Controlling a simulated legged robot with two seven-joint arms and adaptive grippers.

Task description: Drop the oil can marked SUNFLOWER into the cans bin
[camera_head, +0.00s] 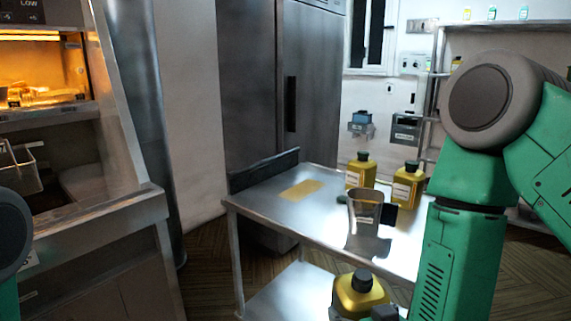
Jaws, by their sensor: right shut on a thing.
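My right gripper (384,313) shows only in part at the bottom edge. It is shut on a yellow oil can (358,296) with a black cap, which is in front of and lower in the picture than the tabletop. The can's lower part is cut off, and I cannot read its marking. Two similar yellow cans stand upright on the steel table, one toward the back (361,171) and one to its right (408,187). Their labels are too small to read. I cannot make out a bin that is clearly for cans. My left gripper is out of view.
The steel table (262,204) has a raised left edge and a lower shelf. An open tapered container (365,213) stands near the yellow cans. A fryer counter (105,222) is at left, with a steel cabinet (312,85) behind. Wooden floor shows between counter and table.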

